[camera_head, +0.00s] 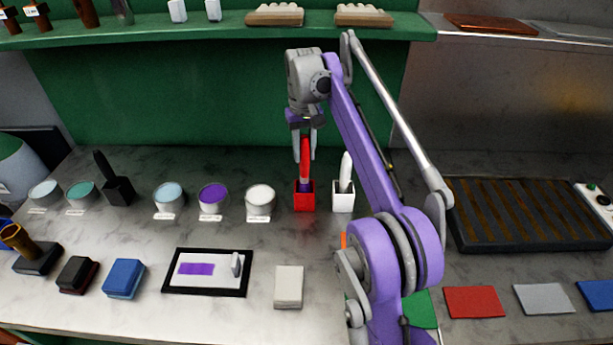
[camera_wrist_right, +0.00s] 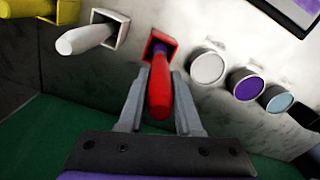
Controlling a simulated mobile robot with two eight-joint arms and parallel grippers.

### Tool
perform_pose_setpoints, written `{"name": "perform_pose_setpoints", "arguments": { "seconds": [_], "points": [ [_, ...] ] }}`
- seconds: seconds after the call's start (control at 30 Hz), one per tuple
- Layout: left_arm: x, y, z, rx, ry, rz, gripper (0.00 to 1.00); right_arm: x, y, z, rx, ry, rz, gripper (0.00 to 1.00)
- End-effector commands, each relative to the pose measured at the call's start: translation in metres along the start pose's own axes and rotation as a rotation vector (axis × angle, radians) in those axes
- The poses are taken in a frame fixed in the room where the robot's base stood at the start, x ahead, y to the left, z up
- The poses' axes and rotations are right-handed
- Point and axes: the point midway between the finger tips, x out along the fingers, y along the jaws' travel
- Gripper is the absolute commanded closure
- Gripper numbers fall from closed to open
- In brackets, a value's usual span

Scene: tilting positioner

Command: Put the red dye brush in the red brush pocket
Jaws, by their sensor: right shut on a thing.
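The red dye brush (camera_head: 305,160) stands close to upright with its lower end inside the red brush pocket (camera_head: 304,200). My right gripper (camera_head: 304,150) is over the pocket, with its fingers on either side of the red handle. In the right wrist view the brush (camera_wrist_right: 160,95) lies between the two fingers (camera_wrist_right: 160,98), and its far end enters the red pocket (camera_wrist_right: 155,44). A bit of purple shows at the pocket's mouth. How deep the brush sits is hidden by the pocket walls. My left gripper is not in view.
A white pocket with a white brush (camera_head: 344,190) stands just right of the red one. A white dye pot (camera_head: 260,202) and a purple pot (camera_head: 212,198) stand to the left. A green shelf (camera_head: 220,32) runs above; a dark slatted rack (camera_head: 525,213) lies right.

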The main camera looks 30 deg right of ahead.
Motion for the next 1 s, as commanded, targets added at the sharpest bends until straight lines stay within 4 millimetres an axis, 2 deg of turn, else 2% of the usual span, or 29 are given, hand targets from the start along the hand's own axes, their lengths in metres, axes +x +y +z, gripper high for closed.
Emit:
{"name": "perform_pose_setpoints", "arguments": {
  "seconds": [0.4, 0.8, 0.83, 0.97, 1.0],
  "points": [
    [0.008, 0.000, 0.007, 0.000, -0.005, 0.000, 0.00, 0.048, 0.000, 0.000, 0.001, 0.001, 0.000, 1.00],
    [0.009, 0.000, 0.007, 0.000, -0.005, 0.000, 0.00, 0.052, 0.000, 0.000, 0.001, 0.001, 0.000, 1.00],
    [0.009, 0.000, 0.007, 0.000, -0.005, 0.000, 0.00, 0.052, 0.000, 0.000, 0.001, 0.001, 0.000, 0.63],
    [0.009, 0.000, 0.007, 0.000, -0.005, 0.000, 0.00, 0.052, 0.000, 0.000, 0.001, 0.001, 0.000, 0.40],
    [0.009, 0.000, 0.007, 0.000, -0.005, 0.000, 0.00, 0.052, 0.000, 0.000, 0.001, 0.001, 0.000, 0.37]
  ]
}}
